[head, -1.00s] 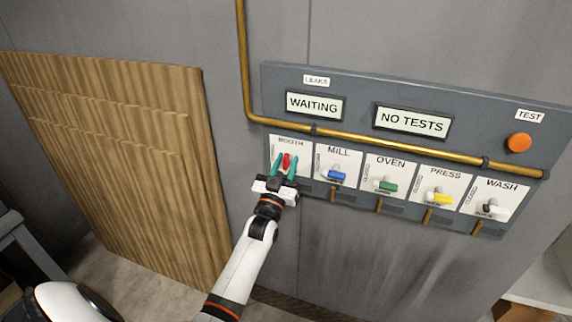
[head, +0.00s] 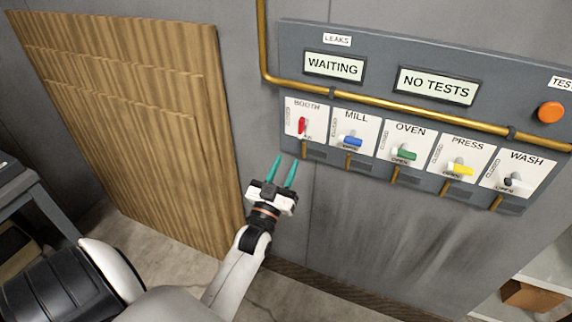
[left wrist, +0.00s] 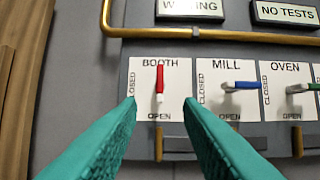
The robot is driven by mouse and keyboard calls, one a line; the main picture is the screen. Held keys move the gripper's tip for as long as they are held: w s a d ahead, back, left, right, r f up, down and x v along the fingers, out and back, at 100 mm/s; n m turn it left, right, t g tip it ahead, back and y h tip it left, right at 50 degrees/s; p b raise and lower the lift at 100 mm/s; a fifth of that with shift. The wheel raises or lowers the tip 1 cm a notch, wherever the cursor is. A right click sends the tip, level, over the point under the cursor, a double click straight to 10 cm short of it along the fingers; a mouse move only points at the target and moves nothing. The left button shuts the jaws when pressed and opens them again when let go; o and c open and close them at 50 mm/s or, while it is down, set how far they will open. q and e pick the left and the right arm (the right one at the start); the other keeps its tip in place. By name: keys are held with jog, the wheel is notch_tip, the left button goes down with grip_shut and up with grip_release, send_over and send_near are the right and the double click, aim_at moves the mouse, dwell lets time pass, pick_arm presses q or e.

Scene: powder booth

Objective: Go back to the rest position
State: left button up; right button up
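My left gripper (head: 283,172) has two teal fingers held apart with nothing between them. It is below and left of the BOOTH valve, clear of the panel. In the left wrist view the open fingers (left wrist: 160,110) frame the red BOOTH handle (left wrist: 160,82) from a distance. The red handle (head: 302,125) stands upright on its white plate. The blue MILL handle (head: 351,141), green OVEN handle (head: 404,154), yellow PRESS handle (head: 460,169) and the dark, white-tipped WASH handle (head: 513,181) lie sideways. My right gripper is not in view.
The grey panel (head: 300,40) carries displays reading WAITING (head: 334,67) and NO TESTS (head: 436,85), and an orange button (head: 551,112). A brass pipe (head: 262,40) runs across it. A wooden board (head: 140,120) leans on the wall. A shelf with a brown box (head: 531,296) stands lower right.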

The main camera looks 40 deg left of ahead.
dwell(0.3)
pick_arm(q)
jog(key=s+d+f+m+g+h, duration=0.1)
jog(key=d+f+g+h, duration=0.15)
jog(key=f, duration=0.85)
jog(key=d+f+m+g+h, duration=0.1)
jog(key=d+f+g, duration=0.2)
jog(key=f, duration=0.7)
jog(key=s+d+f+m+g+h, duration=0.1)
jog(key=s+d+f+g, duration=0.15)
jog(key=s+f, duration=0.4)
jog(key=s+d+f+g+h, duration=0.1)
jog(key=s+f+g, duration=0.2)
jog(key=f, duration=0.7)
jog(key=s+d+f+g, duration=0.1)
jog(key=s+f+g, duration=0.2)
jog(key=s+f, duration=0.3)
jog(key=s+f+m+g, duration=0.1)
jog(key=s+f+g, duration=0.2)
jog(key=s, duration=1.2)
jog(key=s+d+f+m+g, duration=0.1)
jog(key=s+f+g, duration=0.2)
jog(key=s+f, duration=0.6)
jog(key=shift+s+d+f+g, duration=0.15)
jog(key=shift+s+d+g, duration=0.2)
jog(key=shift+s, duration=0.85)
